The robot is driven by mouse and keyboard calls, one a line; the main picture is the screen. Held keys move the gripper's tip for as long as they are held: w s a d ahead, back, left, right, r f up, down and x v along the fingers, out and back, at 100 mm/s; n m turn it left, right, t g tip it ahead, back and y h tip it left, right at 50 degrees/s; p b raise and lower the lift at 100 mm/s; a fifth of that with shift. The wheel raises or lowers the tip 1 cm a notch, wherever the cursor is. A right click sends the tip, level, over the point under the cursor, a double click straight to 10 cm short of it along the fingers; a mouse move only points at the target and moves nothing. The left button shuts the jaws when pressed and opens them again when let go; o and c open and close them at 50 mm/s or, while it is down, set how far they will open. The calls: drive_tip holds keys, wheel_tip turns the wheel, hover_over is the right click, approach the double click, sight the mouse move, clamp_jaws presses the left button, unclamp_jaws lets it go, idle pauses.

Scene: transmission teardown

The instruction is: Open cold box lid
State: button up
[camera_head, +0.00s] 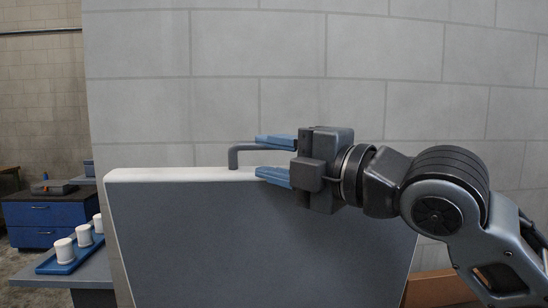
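The cold box lid (250,245) stands steeply upright and fills the lower middle of the view, with a broad dark grey face toward me and a pale rim along its top edge. A grey bent handle (234,157) rises from that top edge and runs right toward my fingers. My gripper (276,157) comes in from the right with its two blue fingers apart, one above the other. The handle's bar runs close under the upper finger, and its far end is hidden. I cannot tell whether they touch. The box body is out of view.
At the left, a blue tray (66,268) with white cups (83,235) sits on a grey table (92,271). A blue drawer cabinet (40,236) stands behind it. A pale block wall (300,50) rises behind the lid. A brown object (436,288) shows low at the right.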

drive_tip(key=b+v, duration=0.3)
drive_tip(key=v, duration=0.4)
drive_tip(key=shift+s+d, duration=0.3)
